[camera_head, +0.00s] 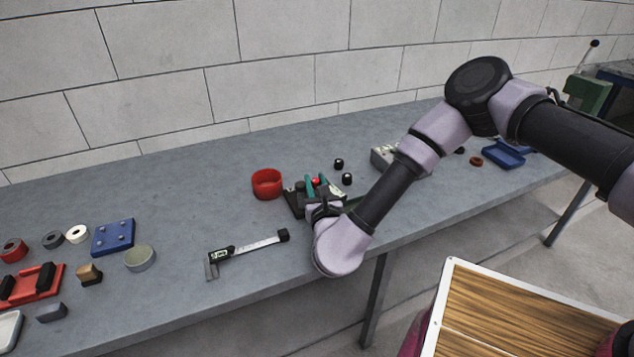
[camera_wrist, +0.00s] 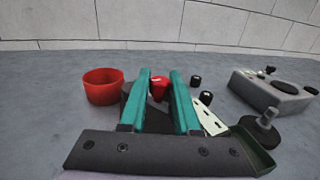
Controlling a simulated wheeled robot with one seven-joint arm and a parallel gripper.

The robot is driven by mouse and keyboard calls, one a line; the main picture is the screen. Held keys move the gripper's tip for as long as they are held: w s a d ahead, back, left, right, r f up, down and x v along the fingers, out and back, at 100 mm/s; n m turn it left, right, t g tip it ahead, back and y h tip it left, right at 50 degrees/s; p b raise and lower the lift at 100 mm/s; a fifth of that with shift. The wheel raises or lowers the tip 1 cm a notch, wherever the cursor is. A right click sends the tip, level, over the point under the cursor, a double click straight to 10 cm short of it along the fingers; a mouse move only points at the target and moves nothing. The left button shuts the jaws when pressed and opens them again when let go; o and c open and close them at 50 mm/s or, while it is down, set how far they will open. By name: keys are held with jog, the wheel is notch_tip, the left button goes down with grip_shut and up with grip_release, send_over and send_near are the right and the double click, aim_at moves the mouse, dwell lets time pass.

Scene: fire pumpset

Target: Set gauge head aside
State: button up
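My gripper (camera_wrist: 161,76) has two teal fingers, apart and reaching over the bench; it also shows in the head view (camera_head: 317,184). A small red round-topped piece (camera_wrist: 159,86) shows between the fingertips, with dark parts below it mostly hidden by the fingers. It also shows in the head view (camera_head: 316,181). I cannot tell whether the fingers touch it. No part is clearly marked as the gauge head, so I cannot tell if this red piece is it.
A red cup (camera_head: 267,184) stands left of my gripper, and two small black caps (camera_head: 347,179) lie right. A grey box (camera_wrist: 270,92) is farther right. A caliper (camera_head: 247,251) lies on the grey bench front. Bench space left of the red cup is clear.

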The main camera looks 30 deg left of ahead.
jog(key=shift+o, duration=1.1)
jog(key=v, duration=1)
jog(key=shift+s+d, duration=0.25)
jog(key=shift+d, duration=0.05)
